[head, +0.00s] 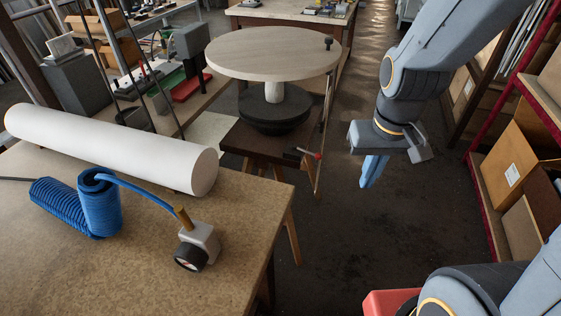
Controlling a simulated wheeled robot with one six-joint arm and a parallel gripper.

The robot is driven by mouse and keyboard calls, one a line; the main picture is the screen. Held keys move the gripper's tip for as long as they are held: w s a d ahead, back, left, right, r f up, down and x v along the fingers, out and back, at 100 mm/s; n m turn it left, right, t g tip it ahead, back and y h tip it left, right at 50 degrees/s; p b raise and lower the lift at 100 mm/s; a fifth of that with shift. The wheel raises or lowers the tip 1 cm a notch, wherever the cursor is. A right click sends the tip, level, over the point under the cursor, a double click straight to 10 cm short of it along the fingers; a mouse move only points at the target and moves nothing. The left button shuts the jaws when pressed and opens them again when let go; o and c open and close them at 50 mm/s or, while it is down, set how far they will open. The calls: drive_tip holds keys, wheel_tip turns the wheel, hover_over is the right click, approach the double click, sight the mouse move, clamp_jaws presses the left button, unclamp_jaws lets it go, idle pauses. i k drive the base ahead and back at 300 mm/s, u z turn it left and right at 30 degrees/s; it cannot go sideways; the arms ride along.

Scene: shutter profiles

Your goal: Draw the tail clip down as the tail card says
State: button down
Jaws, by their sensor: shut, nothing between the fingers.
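My gripper (372,171) hangs in mid-air right of centre in the head view, fingers pointing down. Its blue fingers are together and hold nothing. It is apart from everything else and appears right of a round pale tabletop (270,52). A thin pale strip or cord (324,130) hangs below the tabletop's right edge, and a small black knob-like piece (327,43) sits at that edge. A small dark tool with a red tip (308,154) shows beside the strip's lower part. I cannot make out which piece is the tail clip, and no readable tail card shows.
A bench (120,265) at front left bears a white roll (110,145), a coiled blue hose (75,205) and a grey fitting with a dark dial (197,246). Shelving with boxes (515,165) stands at right. Open floor (345,245) lies below my gripper.

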sight(323, 124)
drive_tip(key=k, duration=1.25)
drive_tip(key=z, duration=0.75)
drive_tip(key=i, duration=1.15)
drive_tip(key=u, duration=0.6)
drive_tip(key=i, duration=0.4)
drive_tip(key=u, duration=0.5)
